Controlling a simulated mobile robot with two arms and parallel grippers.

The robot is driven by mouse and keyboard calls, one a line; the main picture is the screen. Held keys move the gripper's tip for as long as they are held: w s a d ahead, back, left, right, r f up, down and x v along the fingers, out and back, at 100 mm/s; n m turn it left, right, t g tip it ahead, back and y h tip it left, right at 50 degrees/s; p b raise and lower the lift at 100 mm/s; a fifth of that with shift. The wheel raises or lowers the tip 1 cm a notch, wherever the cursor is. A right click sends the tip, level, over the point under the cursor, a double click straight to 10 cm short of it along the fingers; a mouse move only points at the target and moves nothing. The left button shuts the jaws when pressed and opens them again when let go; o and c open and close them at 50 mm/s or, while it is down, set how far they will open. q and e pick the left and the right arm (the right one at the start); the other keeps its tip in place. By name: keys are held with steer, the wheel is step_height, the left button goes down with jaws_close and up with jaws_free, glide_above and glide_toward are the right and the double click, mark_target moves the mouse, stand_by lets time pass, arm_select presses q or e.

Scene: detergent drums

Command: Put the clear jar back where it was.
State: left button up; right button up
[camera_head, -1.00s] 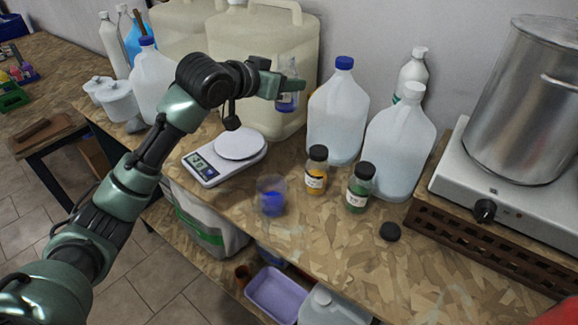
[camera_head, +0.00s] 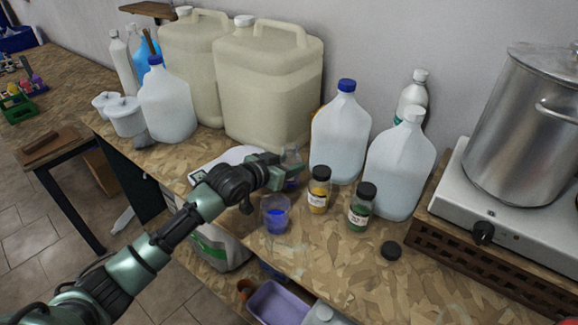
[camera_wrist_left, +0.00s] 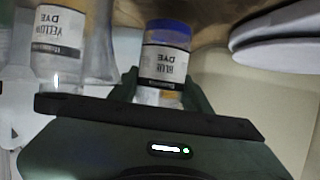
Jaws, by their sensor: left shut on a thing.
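The clear jar (camera_head: 291,154) is in my left gripper (camera_head: 283,175), low over the bench between the beaker and the large jugs. It looks upright, with a clear, uncapped top and blue content low down. I cannot tell if its base touches the bench. In the left wrist view the jar (camera_wrist_left: 166,58) is between the fingers, and its label reads blue dye. The yellow dye jar (camera_head: 319,190) stands just right of it, with the green jar (camera_head: 361,208) beyond. A loose black cap (camera_head: 391,250) lies on the bench. My right gripper is out of view.
A beaker of blue liquid (camera_head: 276,214) stands in front of the held jar. The scale (camera_head: 213,165) is partly hidden behind my left arm. Water jugs (camera_head: 340,135) and large canisters (camera_head: 266,85) stand behind. The hotplate (camera_head: 480,215) with a pot is at right.

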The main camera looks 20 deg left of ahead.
arm_select(q)
steer(key=shift+f, duration=0.75)
steer(key=shift+f, duration=0.1)
steer(key=o, duration=1.5)
steer(key=shift+r, duration=0.2)
steer(key=shift+b+v, duration=0.95)
steer(key=shift+v, duration=5.05)
